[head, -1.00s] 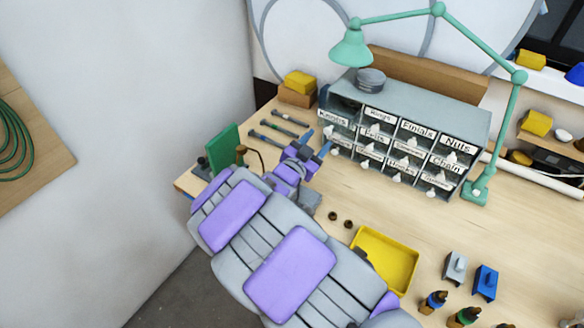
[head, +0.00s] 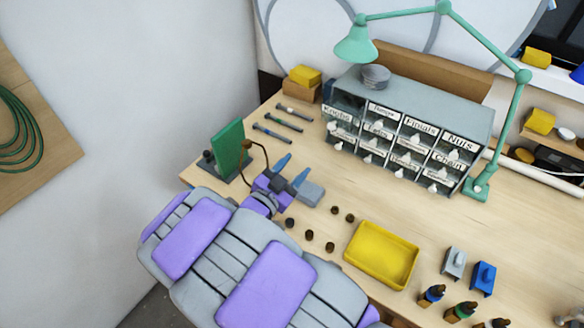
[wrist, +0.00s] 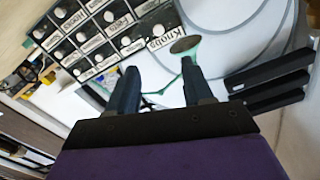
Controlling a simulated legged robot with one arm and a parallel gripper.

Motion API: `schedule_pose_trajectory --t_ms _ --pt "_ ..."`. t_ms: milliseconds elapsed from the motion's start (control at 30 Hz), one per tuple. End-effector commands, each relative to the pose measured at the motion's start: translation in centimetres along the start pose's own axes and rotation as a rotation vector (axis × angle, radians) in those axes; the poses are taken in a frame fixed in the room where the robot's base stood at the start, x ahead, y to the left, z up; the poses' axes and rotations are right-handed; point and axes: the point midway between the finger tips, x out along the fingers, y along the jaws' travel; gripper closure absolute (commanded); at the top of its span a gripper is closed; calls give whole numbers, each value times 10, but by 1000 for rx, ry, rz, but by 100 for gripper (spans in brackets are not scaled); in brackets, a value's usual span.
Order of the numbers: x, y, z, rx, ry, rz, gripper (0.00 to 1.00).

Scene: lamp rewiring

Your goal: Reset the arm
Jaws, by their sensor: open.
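My gripper (head: 291,171) is open over the left part of the workbench (head: 420,225), in front of the drawer cabinet. Its two blue fingertips point toward the back of the bench with nothing visible between them. In the wrist view my gripper (wrist: 160,80) shows two dark fingers spread apart, with the labelled drawer fronts (wrist: 100,35) to the upper left. My purple and grey arm reaches in from the bottom of the head view.
The drawer cabinet (head: 405,140) stands at the back under a green lamp (head: 357,46). A green board (head: 227,150) stands left of my gripper. A yellow tray (head: 382,255), small dark knobs (head: 309,235) and a grey block (head: 309,194) lie to the right. Tools (head: 284,119) lie behind.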

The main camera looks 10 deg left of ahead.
Motion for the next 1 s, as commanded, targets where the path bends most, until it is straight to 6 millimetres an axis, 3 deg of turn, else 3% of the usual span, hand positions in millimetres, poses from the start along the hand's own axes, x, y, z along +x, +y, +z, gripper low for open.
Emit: schedule_pose_trajectory --t_ms 633,900,1000 --pt "4 0 2 10 -34 3 49" --pt "40 -11 10 94 -398 -44 49" --pt "43 -13 7 105 -558 -88 49"
